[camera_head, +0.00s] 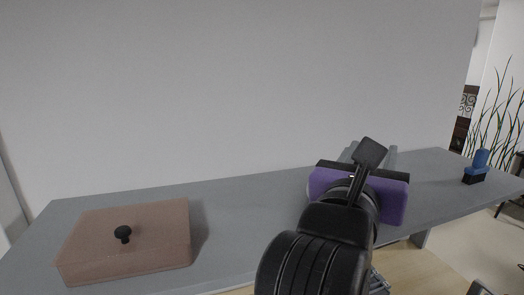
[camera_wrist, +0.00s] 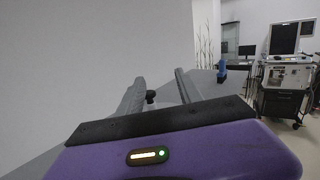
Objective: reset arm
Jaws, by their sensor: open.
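My gripper shows in the wrist view (camera_wrist: 160,95) with two grey fingers set apart and clear space between them. In the head view my arm reaches forward over the grey table, and the purple body of my gripper (camera_head: 372,155) hides most of its fingers. Nothing shows between the fingers in the wrist view except a small dark thing farther off. My gripper appears above the right part of the table, apart from the box and the blue object.
A blue object on a dark base (camera_head: 474,170) stands at the right end. The grey table (camera_head: 240,205) is bare between. A wall rises behind; a wheeled machine (camera_wrist: 282,85) stands farther right.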

